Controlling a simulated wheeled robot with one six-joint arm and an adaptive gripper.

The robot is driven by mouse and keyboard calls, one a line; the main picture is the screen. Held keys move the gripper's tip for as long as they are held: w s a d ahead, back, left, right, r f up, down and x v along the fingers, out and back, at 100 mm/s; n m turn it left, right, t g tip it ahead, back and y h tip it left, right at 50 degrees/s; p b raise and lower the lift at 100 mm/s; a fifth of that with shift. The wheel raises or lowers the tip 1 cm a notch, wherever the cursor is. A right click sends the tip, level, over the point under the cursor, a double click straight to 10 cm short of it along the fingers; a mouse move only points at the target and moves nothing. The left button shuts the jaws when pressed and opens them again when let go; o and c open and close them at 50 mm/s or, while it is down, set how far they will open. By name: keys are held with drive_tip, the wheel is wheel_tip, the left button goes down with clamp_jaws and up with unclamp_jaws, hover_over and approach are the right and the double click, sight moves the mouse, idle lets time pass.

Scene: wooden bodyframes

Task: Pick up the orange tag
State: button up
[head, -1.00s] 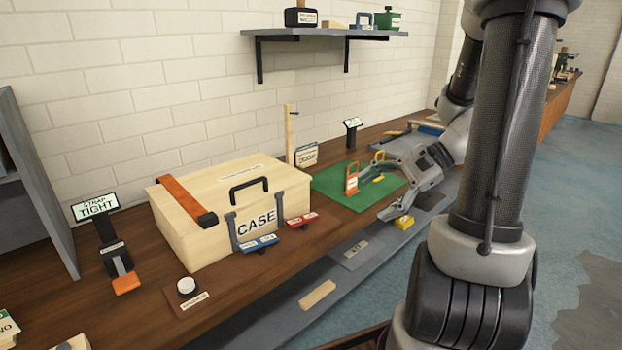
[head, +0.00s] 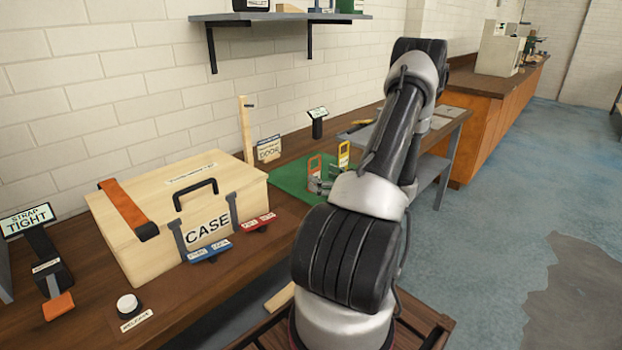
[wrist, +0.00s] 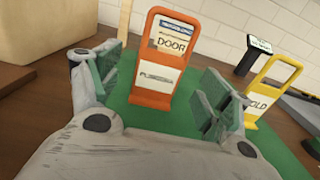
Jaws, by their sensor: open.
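In the head view the orange tag (head: 314,166) stands on the green mat (head: 287,180) to the right of the case. My gripper (wrist: 160,90) is open, with one finger on each side of the tag's lower part in the picture and the tag apparently beyond the fingers. Contact cannot be seen. In the head view my gripper (head: 322,183) is small and partly hidden by my arm.
A yellow tag (wrist: 270,88) stands to the right of the orange tag. A wooden CASE box (head: 160,220) stands left of the mat. A DOOR sign (head: 269,150), a wooden post (head: 245,130) and a dark stand (head: 318,123) are behind. A shelf (head: 280,17) hangs above.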

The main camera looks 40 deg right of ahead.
sight(315, 174)
drive_tip(key=w, duration=0.4)
drive_tip(key=shift+w+a+f, duration=0.1)
drive_tip(key=shift+f, duration=0.05)
drive_tip(key=c, duration=1)
drive_tip(key=shift+c, duration=0.2)
wheel_tip(315, 174, up, 10)
drive_tip(key=shift+r, duration=0.1)
